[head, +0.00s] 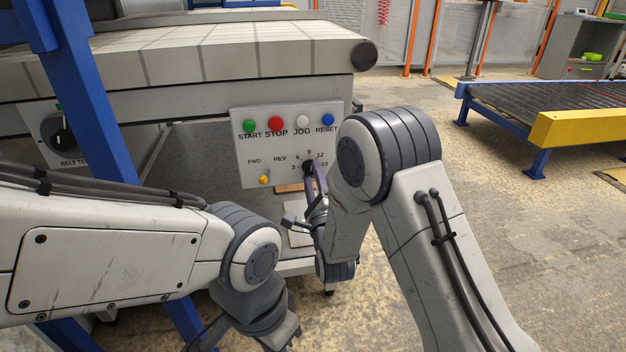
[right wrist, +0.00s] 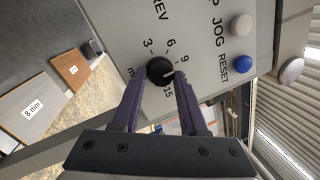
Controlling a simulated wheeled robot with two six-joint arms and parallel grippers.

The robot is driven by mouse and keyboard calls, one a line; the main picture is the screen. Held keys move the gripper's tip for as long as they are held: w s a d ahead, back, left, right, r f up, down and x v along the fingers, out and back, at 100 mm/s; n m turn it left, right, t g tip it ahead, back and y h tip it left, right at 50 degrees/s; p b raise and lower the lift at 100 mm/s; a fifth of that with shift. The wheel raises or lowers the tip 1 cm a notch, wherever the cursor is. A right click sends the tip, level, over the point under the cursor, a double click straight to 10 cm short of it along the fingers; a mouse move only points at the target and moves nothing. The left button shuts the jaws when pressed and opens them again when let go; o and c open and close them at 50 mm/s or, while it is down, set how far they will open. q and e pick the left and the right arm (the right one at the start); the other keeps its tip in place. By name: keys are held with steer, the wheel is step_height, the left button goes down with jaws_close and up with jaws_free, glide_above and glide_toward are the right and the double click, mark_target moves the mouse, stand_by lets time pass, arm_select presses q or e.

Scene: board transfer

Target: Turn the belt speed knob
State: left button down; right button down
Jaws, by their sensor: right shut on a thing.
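The black belt speed knob (head: 308,166) sits at the lower right of the grey control panel (head: 245,150), inside a printed scale from 3 to 15. It also shows in the right wrist view (right wrist: 158,70), where its pale pointer mark seems to face between 9 and 15; the right finger hides part of the scale. My right gripper (head: 312,172) has its purple fingers on either side of the knob, shut on it; it also shows in the right wrist view (right wrist: 162,82). My left gripper (head: 284,335) hangs low at the bottom, its fingers unclear.
Above the knob are green, red, white and blue (head: 328,119) buttons. The conveyor (head: 200,50) runs above the panel. A blue post (head: 80,80) stands at left.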

stand_by(0.4)
steer(key=shift+c, duration=2.2)
jaws_free()
steer(key=shift+s, duration=0.1)
steer(key=p+v, duration=0.1)
steer(key=v, duration=0.9)
steer(key=shift+p, duration=0.3)
steer(key=shift+s+d+f, duration=0.1)
